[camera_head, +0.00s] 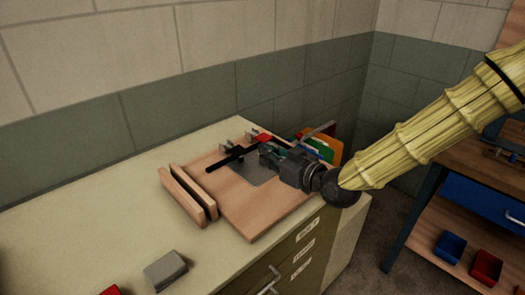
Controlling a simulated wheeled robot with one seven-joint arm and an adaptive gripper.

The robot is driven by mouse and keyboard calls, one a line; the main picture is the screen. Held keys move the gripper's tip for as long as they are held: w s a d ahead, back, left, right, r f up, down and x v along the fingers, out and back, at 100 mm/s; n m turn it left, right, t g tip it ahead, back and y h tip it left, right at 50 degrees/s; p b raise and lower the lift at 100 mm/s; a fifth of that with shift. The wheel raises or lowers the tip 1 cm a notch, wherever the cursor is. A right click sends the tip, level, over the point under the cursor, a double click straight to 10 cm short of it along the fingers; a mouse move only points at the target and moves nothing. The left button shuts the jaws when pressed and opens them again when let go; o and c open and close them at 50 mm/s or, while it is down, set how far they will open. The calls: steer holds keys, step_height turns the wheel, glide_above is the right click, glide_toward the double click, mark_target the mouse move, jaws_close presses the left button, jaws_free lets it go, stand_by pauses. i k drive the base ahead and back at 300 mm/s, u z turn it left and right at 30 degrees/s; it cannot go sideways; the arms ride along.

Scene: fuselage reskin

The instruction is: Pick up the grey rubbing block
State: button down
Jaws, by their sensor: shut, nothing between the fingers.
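The grey rubbing block (166,269) is a small rectangular block lying on the pale worktop at the lower left of the head view. Nothing touches it. My gripper (265,153) is at the far end of the worktop, over the wooden board, well up and to the right of the block. The gripper is small and dark here; it is shut and empty. My arm, in a yellowish ribbed sleeve, reaches in from the right.
The wooden board (239,217) bears a grey metal sheet (250,172), and two upright wooden strips (183,199) stand at its left. A red object (110,291) is cut off at the bottom edge. Coloured items (325,150) stand behind my gripper. The worktop's left side is clear.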

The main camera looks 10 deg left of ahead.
mark_target(164, 271)
steer(key=k, duration=1)
